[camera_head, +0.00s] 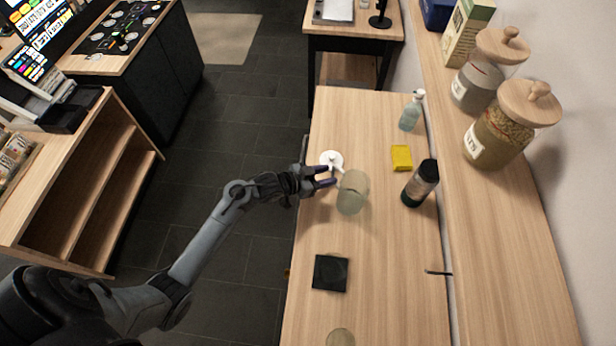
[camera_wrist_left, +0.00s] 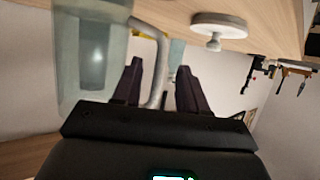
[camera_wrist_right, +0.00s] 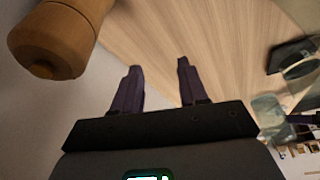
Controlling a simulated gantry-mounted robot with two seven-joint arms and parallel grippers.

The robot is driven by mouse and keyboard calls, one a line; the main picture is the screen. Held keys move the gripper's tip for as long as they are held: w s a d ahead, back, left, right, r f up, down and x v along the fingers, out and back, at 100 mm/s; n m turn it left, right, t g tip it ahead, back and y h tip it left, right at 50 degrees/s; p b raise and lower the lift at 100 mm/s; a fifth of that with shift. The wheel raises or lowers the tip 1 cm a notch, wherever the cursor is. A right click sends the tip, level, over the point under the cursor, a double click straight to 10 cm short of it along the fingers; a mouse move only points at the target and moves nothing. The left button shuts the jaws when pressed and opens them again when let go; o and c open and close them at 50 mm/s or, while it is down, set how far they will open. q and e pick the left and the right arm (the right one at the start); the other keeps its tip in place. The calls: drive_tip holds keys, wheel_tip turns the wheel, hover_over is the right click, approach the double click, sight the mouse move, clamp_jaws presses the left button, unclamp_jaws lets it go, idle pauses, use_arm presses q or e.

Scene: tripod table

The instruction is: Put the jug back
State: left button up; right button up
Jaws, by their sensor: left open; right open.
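The jug (camera_head: 353,192), pale green and see-through, stands on the wooden table. A white disc with a knob (camera_head: 331,160), like a lid, lies beyond it. My left gripper (camera_head: 325,176) is open at the jug's left side. In the left wrist view, the jug (camera_wrist_left: 68,60) is at the left and its handle (camera_wrist_left: 161,62) shows between the open fingers (camera_wrist_left: 158,82); I cannot tell whether they touch. The white disc (camera_wrist_left: 218,24) is at the upper right there. My right gripper (camera_wrist_right: 155,82) is open and empty, seen only in its wrist view.
A dark square mat (camera_head: 330,273) and a glass (camera_head: 340,338) are nearer on the table. A dark bottle (camera_head: 420,184), yellow block (camera_head: 401,157) and soap bottle (camera_head: 411,111) stand right. Lidded jars (camera_head: 499,135) line the ledge. A wooden object (camera_wrist_right: 58,38) is close to my right gripper.

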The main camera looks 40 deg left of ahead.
use_arm(q)
drive_tip(key=s+d+r+n+g+y, duration=0.1)
drive_tip(key=s+g+y, duration=0.1)
drive_tip(key=s, duration=0.7)
drive_tip(key=s+d+r+n+g+y, duration=0.1)
drive_tip(key=s+r+g, duration=0.1)
drive_tip(key=s, duration=0.8)
drive_tip(key=s+d+r+n+g+y, duration=0.1)
drive_tip(key=s+g, duration=0.3)
drive_tip(key=s, duration=0.6)
drive_tip(key=shift+r+y+p, duration=0.3)
drive_tip(key=shift+r+y, duration=0.05)
drive_tip(key=shift+y, duration=0.45)
